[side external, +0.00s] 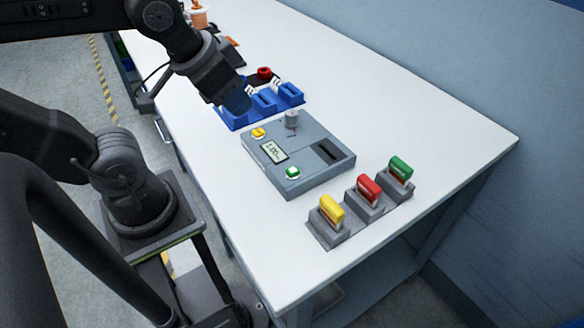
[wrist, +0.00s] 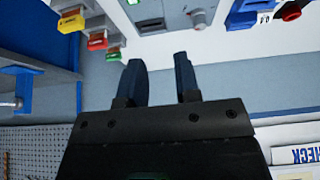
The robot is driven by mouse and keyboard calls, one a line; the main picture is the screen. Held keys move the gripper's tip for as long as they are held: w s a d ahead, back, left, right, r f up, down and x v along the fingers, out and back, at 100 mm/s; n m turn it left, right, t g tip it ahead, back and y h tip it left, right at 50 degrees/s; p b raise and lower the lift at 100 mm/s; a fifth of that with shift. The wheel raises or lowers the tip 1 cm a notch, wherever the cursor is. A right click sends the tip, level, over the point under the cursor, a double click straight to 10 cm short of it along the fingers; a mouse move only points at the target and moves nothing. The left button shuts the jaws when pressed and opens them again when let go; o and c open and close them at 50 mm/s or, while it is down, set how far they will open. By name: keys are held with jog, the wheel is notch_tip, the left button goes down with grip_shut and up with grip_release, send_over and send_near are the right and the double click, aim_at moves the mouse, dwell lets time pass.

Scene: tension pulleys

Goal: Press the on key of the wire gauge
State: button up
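The wire gauge (side external: 315,180) is a flat grey box on the white table in the side view. Its top has a small display (side external: 274,150) with dark digits, a green key (side external: 292,172) near the front corner, a yellow key (side external: 258,132), a grey knob (side external: 291,119) and a dark slot (side external: 329,152). Which key is the on key I cannot read. My gripper (side external: 238,104) hangs beyond the yellow key, near the blue holders. In the wrist view my gripper (wrist: 158,80) has its two blue fingers apart with nothing between. Part of the gauge (wrist: 170,38) shows at the top.
Yellow (side external: 331,208), red (side external: 369,188) and green (side external: 401,168) blocks stand in grey holders in front of the gauge. Blue holders (side external: 264,102) and a red round part (side external: 264,72) lie behind it. The table's right side is clear.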

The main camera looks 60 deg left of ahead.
grip_shut()
dwell(1.2)
